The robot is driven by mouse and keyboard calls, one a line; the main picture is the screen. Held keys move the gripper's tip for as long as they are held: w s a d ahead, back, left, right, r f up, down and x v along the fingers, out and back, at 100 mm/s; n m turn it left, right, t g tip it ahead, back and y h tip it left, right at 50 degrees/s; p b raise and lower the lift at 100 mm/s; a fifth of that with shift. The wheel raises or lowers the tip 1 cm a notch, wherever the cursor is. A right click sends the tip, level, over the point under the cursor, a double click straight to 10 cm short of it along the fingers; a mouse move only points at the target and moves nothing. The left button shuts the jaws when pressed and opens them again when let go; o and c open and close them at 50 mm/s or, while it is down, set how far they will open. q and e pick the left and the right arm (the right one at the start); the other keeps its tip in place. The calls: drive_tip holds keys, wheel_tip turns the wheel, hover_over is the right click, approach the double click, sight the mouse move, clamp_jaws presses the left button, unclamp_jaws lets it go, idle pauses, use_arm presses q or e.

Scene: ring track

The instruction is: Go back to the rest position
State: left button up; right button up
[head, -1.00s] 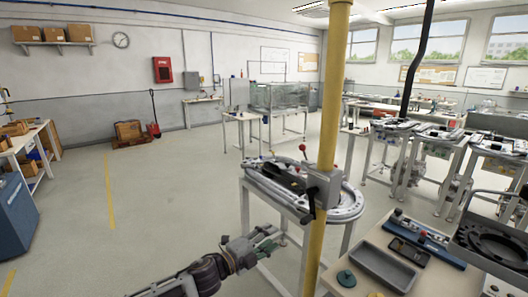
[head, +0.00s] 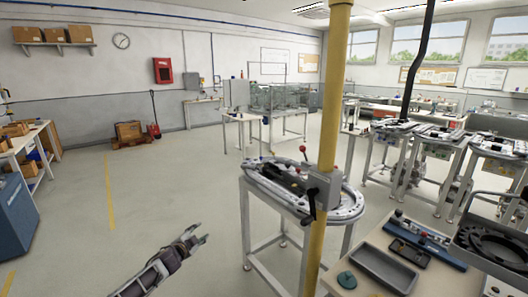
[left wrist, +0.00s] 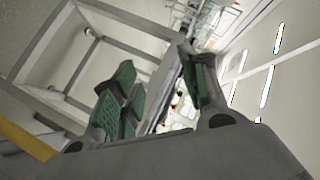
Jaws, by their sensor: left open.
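My left gripper (head: 198,236) is open and empty in the lower middle of the head view, over bare floor to the left of the ring track stand. In the left wrist view its two fingers with green pads (left wrist: 160,95) stand apart with nothing between them. The ring track (head: 330,205) lies on a white-legged stand, with a dark part on it and a lever with a red knob (head: 303,149). My right gripper is not in view.
A yellow post (head: 328,130) rises in front of the ring track. A bench with a grey tray (head: 383,270) is at lower right. More stands (head: 435,140) line the right side. A blue cabinet (head: 15,225) is at far left. The floor between is clear.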

use_arm(q)
drive_tip(key=s+a+f+n+g+y, duration=0.1)
drive_tip(key=s+a+f+n, duration=0.15)
drive_tip(key=f, duration=0.45)
drive_tip(key=s+a+f+n+g+y, duration=0.1)
drive_tip(key=s+a+f, duration=0.25)
drive_tip(key=f, duration=0.35)
drive_tip(key=s+a+f+n+g+y, duration=0.1)
drive_tip(key=s+a+f+n, duration=0.1)
drive_tip(key=a+f, duration=0.35)
drive_tip(key=s+f+n+g, duration=0.2)
drive_tip(key=s+f+g, duration=0.1)
drive_tip(key=s+f, duration=1.4)
drive_tip(key=s+d+f+n+g, duration=0.1)
drive_tip(key=s+d+f+g, duration=0.1)
drive_tip(key=s+f, duration=0.7)
drive_tip(key=s+d+f+n+g, duration=0.1)
drive_tip(key=s+d+f+g, duration=0.3)
drive_tip(key=s, duration=0.8)
drive_tip(key=s+d+f, duration=0.2)
drive_tip(key=s, duration=0.7)
drive_tip(key=s+d+f, duration=0.2)
drive_tip(key=s, duration=0.7)
drive_tip(key=s+d+f+g, duration=0.1)
drive_tip(key=s+d+f, duration=0.1)
drive_tip(key=s, duration=0.7)
drive_tip(key=shift+s+f+n, duration=0.15)
drive_tip(key=shift+f+n, duration=0.2)
drive_tip(key=shift+f, duration=0.05)
